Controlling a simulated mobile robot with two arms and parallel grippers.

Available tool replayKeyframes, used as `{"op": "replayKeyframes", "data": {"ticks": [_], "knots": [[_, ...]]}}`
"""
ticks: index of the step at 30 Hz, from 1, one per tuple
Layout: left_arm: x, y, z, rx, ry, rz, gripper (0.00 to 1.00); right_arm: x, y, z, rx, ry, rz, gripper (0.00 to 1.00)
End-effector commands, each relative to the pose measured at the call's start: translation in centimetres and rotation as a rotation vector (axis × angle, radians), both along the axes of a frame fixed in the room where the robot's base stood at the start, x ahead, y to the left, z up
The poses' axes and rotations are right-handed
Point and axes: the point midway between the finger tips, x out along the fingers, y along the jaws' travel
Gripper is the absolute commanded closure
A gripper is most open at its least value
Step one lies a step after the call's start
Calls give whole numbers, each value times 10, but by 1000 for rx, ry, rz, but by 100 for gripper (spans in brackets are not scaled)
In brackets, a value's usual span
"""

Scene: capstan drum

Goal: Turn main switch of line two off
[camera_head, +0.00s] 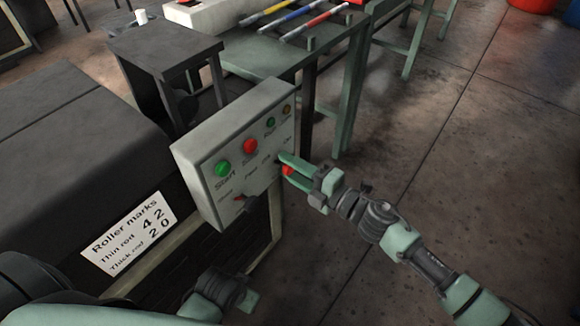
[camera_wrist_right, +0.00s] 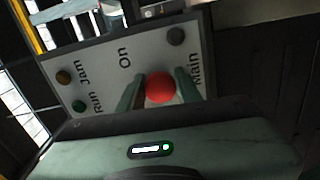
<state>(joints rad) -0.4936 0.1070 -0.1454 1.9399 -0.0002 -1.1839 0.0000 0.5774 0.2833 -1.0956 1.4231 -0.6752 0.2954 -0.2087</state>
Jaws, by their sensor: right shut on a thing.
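A grey control box (camera_head: 215,150) stands in the middle of the head view. My right gripper (camera_head: 288,167) is at its right edge, shut on a red knob (camera_wrist_right: 160,87). In the wrist view this round knob sits between the two green fingers, in front of the panel face. The word "Main" is printed right of it and "On" to its upper left. A dark grey round part (camera_wrist_right: 176,36) is above the knob. The switch's stem is hidden, and I cannot tell its exact setting. Part of my left arm shows at the bottom of the head view; its fingers are not clear.
The box carries a green Start button (camera_head: 222,168), a red button (camera_head: 250,146), small green and yellow lamps, and a dark lever (camera_head: 244,202) at lower left. A white sign (camera_head: 130,234) reads "Roller marks". A green table (camera_head: 262,62) with coloured rods stands behind.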

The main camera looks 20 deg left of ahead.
Motion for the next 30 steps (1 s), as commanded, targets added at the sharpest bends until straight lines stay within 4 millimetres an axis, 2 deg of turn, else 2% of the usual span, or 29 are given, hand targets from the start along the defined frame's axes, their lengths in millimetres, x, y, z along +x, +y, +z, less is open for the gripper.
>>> {"op": "replayKeyframes", "data": {"ticks": [9,21,22,24,30], "knots": [[-5,1,2,1,10,2,64,-1,0,-1,-25,-67,2,100],[-5,1,4,2,7,2,64,-1,0,-1,-28,-73,2,100],[-5,2,4,2,7,2,64,-1,0,-1,-28,-73,2,63],[-5,2,4,2,6,2,64,-1,0,-1,-28,-73,2,45],[-1,2,4,3,1,3,64,-1,0,-1,-27,-72,1,45]]}}
